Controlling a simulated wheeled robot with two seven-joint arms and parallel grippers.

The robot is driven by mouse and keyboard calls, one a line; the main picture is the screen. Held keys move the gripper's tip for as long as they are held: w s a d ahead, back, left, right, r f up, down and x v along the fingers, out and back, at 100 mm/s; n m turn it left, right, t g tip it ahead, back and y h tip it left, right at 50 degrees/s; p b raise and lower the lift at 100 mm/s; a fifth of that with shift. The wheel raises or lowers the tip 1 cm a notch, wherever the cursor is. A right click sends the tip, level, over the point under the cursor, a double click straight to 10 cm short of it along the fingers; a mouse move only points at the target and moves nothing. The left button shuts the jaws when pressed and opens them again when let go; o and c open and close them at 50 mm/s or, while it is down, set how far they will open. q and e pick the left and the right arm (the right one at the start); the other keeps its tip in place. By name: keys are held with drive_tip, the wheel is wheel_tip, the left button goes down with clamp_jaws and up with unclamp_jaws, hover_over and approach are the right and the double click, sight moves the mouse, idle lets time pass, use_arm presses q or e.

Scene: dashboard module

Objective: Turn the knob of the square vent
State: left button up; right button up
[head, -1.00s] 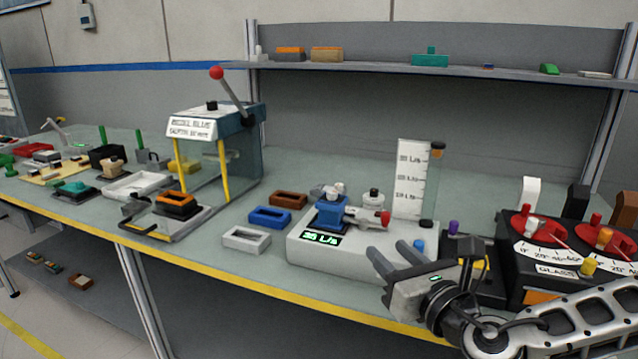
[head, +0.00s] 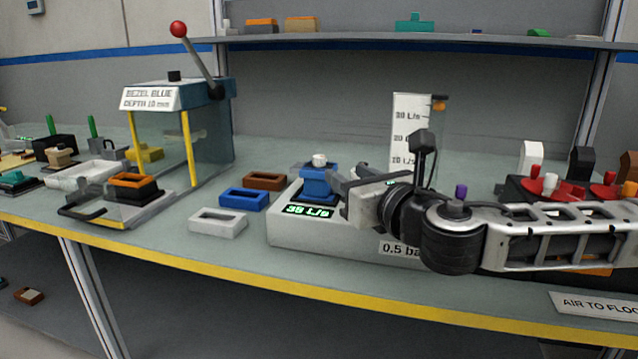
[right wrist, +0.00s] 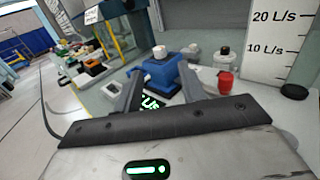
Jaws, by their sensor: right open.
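The square vent (head: 318,186) is a blue block with a white knob (head: 319,160) on top. It sits on the left part of a white test bench (head: 300,230) with a green-lit display (head: 309,211). In the right wrist view the blue vent (right wrist: 160,73) and its white knob (right wrist: 159,52) lie just beyond the fingertips. My right gripper (head: 336,181) reaches in from the right, close to the vent's right side. In the right wrist view the gripper (right wrist: 158,82) is open, its fingers spread with nothing held. Whether a finger touches the vent I cannot tell. My left gripper does not show.
Blue (head: 244,198), brown (head: 263,180) and white (head: 218,222) frames lie left of the bench. A press (head: 180,130) with a red-knobbed lever stands further left. A flow scale (head: 408,125) rises behind my right arm. A red part (right wrist: 225,80) shows right of the vent.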

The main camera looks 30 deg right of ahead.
sight(322, 158)
drive_tip(key=w+p, duration=0.2)
drive_tip(key=shift+w+d+r, duration=0.1)
drive_tip(key=shift+w+r, duration=0.2)
drive_tip(key=shift+w, duration=0.1)
drive_tip(key=w, duration=0.5)
drive_tip(key=w+d+p, duration=0.1)
drive_tip(key=w, duration=0.2)
drive_tip(key=shift+w+f, duration=0.15)
drive_tip(key=shift+f, duration=0.1)
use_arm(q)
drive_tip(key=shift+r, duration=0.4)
use_arm(e)
clamp_jaws()
